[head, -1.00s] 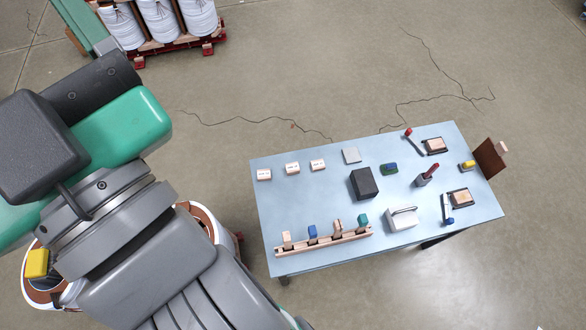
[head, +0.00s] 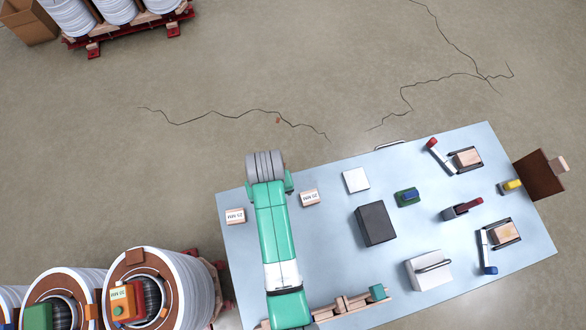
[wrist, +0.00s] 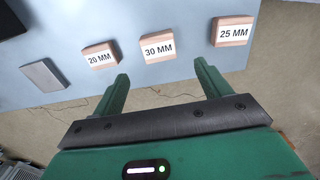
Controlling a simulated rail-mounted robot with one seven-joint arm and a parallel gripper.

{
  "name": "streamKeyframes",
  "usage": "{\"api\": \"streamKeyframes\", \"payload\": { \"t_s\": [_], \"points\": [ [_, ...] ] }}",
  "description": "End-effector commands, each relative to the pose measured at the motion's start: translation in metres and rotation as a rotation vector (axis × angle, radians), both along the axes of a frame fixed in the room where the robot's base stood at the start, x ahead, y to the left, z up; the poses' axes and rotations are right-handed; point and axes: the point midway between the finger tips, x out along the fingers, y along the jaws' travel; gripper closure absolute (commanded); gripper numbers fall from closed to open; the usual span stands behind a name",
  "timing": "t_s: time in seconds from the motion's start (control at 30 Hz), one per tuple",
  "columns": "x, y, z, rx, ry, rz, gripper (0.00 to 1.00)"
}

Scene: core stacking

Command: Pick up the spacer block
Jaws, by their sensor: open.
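Several wooden spacer blocks with white number labels lie along the table's far edge. The wrist view shows the 20 MM block (wrist: 101,55) at left, the 30 MM block (wrist: 157,47) in the middle and the 25 MM block (wrist: 232,31) at right. In the head view, the 25 MM block (head: 235,216) and the 20 MM block (head: 309,198) show on either side of my arm, which hides the 30 MM block. My gripper (wrist: 161,72) is open and empty, its fingertips near the 30 MM block and apart from it. The head view hides my gripper.
The blue-grey table (head: 330,245) also holds a pale plate (head: 356,180), a dark box (head: 375,223), a white handled box (head: 428,270) and a wooden rack (head: 350,304). Large reels (head: 150,285) stand at lower left. Open floor lies beyond the far edge.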

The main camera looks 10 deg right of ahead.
Motion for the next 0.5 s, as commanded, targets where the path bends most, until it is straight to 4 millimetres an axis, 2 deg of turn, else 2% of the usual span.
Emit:
{"api": "streamKeyframes", "payload": {
  "t_s": [0.03, 0.17, 0.33, 0.5],
  "points": [
    [-0.004, 0.001, -0.006, 0.0, 0.017, 0.002, 0.24],
    [-0.005, 0.0, -0.007, 0.0, 0.022, 0.002, 0.24],
    [-0.005, 0.0, -0.028, 0.0, 0.022, 0.002, 0.24],
    [-0.003, 0.0, -0.039, 0.0, 0.019, 0.002, 0.24]
  ]
}}
